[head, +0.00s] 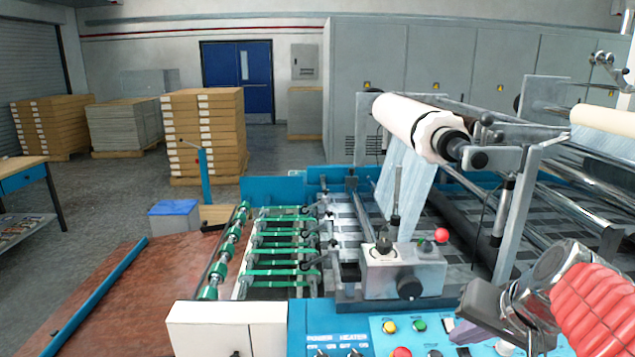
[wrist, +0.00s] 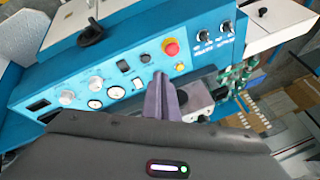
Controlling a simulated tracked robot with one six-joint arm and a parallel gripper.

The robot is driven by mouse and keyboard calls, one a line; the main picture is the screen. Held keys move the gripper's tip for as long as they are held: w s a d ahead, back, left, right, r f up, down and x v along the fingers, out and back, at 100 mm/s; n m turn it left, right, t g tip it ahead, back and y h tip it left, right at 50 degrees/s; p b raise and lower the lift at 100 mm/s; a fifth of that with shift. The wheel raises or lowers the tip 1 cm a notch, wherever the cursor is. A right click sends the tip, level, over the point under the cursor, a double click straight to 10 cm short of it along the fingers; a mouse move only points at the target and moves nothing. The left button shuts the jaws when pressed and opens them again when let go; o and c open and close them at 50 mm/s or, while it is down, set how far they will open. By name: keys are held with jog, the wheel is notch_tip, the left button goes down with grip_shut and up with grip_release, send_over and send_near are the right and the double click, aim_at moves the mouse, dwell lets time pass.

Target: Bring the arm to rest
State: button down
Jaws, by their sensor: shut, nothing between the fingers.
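My gripper (wrist: 162,88) shows in the wrist view as dark purple-grey fingers pressed together, with nothing between them. It points at the blue control panel (wrist: 130,68) of the laminating machine, and the red button (wrist: 171,47) lies just beyond the fingertips in the picture. I cannot tell the gap between the fingers and the panel. In the head view my arm, with a red ribbed sleeve and shiny metal, is at the lower right, above the panel's right part.
The laminating machine fills the right side, with a white film roll (head: 420,128) on a metal bracket (head: 516,210) close to my arm. A grey block with a red knob (head: 441,235) stands behind the panel. Stacked boards (head: 203,130) stand farther back. Open floor lies at left.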

jog(key=s+a+f+n+h, duration=0.1)
jog(key=s+a+f+n, duration=0.3)
jog(key=s+a, duration=0.5)
jog(key=s+n, duration=0.1)
jog(key=s, duration=0.1)
jog(key=shift+s+g, duration=0.3)
jog(key=shift+g, duration=0.1)
jog(key=shift+a, duration=0.1)
